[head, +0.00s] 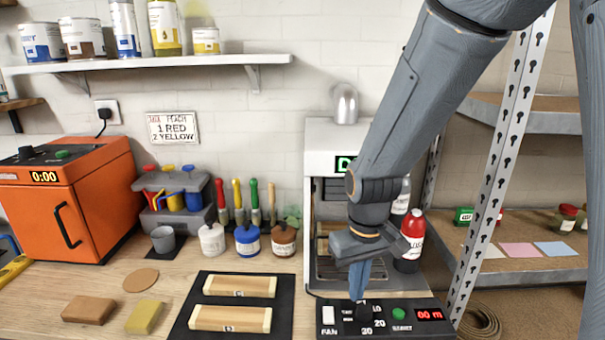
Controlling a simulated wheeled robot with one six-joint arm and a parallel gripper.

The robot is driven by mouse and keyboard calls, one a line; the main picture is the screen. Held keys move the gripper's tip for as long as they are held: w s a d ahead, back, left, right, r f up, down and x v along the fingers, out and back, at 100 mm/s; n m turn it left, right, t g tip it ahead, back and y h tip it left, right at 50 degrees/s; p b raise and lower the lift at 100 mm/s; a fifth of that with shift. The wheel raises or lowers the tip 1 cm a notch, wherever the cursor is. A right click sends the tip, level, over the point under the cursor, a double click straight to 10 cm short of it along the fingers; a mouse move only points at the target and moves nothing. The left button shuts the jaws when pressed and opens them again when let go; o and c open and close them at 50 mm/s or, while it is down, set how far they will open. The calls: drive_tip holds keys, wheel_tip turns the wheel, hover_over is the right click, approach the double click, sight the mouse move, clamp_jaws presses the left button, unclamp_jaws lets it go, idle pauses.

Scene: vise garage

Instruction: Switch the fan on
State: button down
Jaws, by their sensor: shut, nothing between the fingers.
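The black control panel (388,328) lies at the front edge of the bench, right of centre. A white rocker switch (328,314) sits at its left end above the label FAN; I cannot tell which way it is set. My gripper (357,297) points down with shut, empty fingers. In the picture its tips are just above a dark knob, to the right of the white switch. I cannot tell whether the tips touch the panel. The white machine (322,150) stands behind the panel, partly hidden by my arm. No turning fan is visible.
The panel also has a green START button (398,313) and a red display (430,314). A red bottle (412,240) stands right behind my gripper. A black mat (284,322) with two wooden blocks lies left of the panel. An orange oven (75,210) stands far left.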

drive_tip(key=s+d+f+m+b, duration=0.3)
drive_tip(key=s+d, duration=0.2)
drive_tip(key=d, duration=0.2)
drive_tip(key=shift+s+d+t, duration=0.15)
drive_tip(key=shift+t, duration=0.25)
